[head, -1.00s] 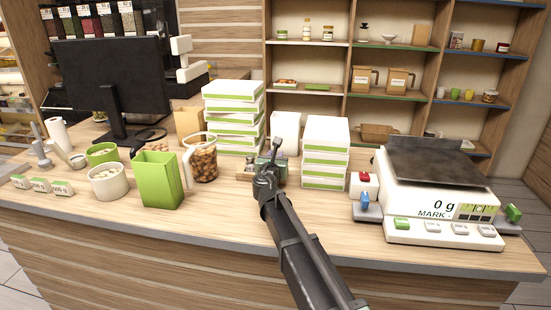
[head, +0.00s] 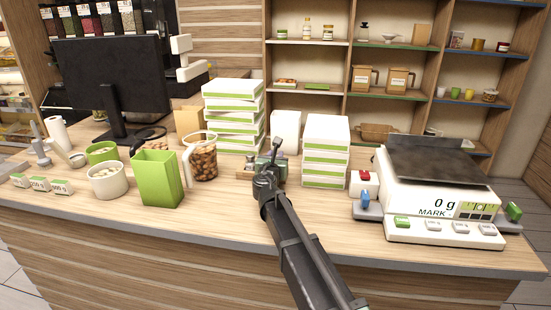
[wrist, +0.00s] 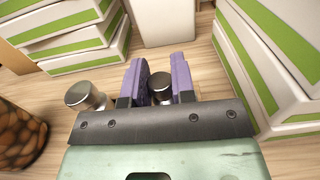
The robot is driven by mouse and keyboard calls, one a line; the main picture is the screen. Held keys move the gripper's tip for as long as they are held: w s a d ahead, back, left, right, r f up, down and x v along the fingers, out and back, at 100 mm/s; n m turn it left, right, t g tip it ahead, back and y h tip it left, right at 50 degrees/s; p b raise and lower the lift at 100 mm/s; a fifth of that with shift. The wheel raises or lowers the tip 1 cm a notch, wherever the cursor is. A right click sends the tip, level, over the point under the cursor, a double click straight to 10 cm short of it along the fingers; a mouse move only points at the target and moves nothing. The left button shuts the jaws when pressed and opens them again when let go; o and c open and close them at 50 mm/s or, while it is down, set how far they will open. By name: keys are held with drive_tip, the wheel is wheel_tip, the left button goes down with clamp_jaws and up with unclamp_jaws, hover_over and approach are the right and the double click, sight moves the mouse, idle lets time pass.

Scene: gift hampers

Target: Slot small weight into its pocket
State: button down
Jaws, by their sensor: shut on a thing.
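My gripper (wrist: 158,80) has two purple fingers shut on a small metal weight (wrist: 160,90), which shows as a shiny cylinder between them in the wrist view. A larger metal weight (wrist: 85,96) stands just left of the fingers. In the head view my gripper (head: 272,160) is at the middle of the counter, low between the two stacks of boxes. The held weight cannot be made out in the head view.
A tall stack of white-and-green boxes (head: 233,118) stands behind left, and a shorter stack (head: 326,150) stands close right. A jar of nuts (head: 203,158) is left of my gripper. A scale (head: 440,190) stands at the right. The counter front is clear.

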drive_tip(key=shift+f+b, duration=0.75)
drive_tip(key=shift+b, duration=0.05)
idle(1.3)
drive_tip(key=c, duration=0.9)
unclamp_jaws()
drive_tip(key=shift+o, duration=0.2)
drive_tip(key=shift+s+a, duration=0.2)
drive_tip(key=shift+s, duration=1.6)
drive_tip(key=shift+s+a, duration=0.15)
drive_tip(key=shift+s, duration=1.6)
drive_tip(key=shift+a, duration=0.1)
